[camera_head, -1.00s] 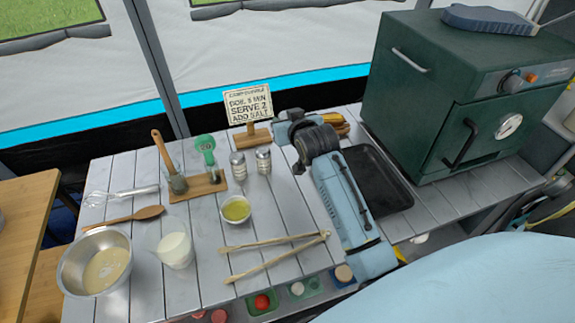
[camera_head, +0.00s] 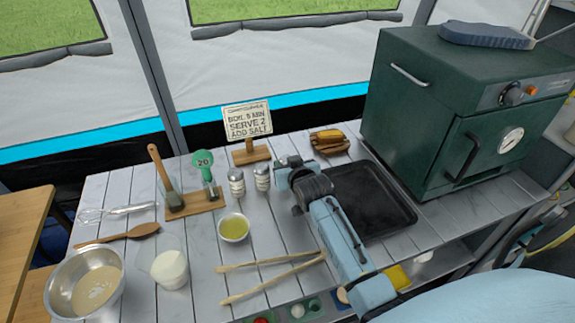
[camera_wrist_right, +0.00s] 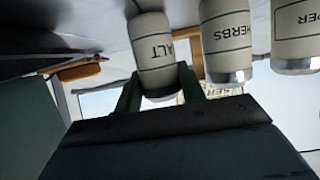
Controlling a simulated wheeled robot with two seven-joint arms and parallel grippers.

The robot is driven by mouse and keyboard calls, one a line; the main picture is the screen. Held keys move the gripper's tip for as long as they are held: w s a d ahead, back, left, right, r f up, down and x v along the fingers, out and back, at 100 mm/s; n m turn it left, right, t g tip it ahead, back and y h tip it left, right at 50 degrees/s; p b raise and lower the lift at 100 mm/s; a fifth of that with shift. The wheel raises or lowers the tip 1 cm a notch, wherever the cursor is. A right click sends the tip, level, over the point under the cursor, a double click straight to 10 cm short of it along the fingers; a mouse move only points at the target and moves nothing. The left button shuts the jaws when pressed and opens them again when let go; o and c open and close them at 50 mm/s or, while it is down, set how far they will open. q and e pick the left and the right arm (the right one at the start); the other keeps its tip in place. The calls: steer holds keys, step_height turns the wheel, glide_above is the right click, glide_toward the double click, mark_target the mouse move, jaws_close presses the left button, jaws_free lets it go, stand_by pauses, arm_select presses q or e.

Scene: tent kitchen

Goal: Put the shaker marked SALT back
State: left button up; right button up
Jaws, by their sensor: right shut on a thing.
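My right gripper (camera_head: 284,165) is beside the two shakers, at their right end. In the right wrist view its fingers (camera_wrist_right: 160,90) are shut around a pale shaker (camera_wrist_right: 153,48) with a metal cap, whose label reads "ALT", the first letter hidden. That view shows it upside down. Whether the held shaker touches the table is unclear. My left gripper is out of view.
A recipe sign (camera_head: 247,122) stands behind the shakers. A bowl of yellow liquid (camera_head: 233,229) and wooden tongs (camera_head: 268,274) are in front. A wooden stand (camera_head: 192,203) is left. A black tray (camera_head: 385,205) and green oven (camera_head: 440,110) are right.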

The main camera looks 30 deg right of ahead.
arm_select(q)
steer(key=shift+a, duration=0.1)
arm_select(e)
steer(key=o, duration=1)
steer(key=shift+f, duration=0.1)
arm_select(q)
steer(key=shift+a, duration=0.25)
arm_select(e)
steer(key=shift+r, duration=0.2)
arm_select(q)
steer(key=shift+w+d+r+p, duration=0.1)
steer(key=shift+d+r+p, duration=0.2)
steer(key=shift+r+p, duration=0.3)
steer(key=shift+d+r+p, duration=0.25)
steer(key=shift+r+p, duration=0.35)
arm_select(e)
steer(key=v, duration=1.2)
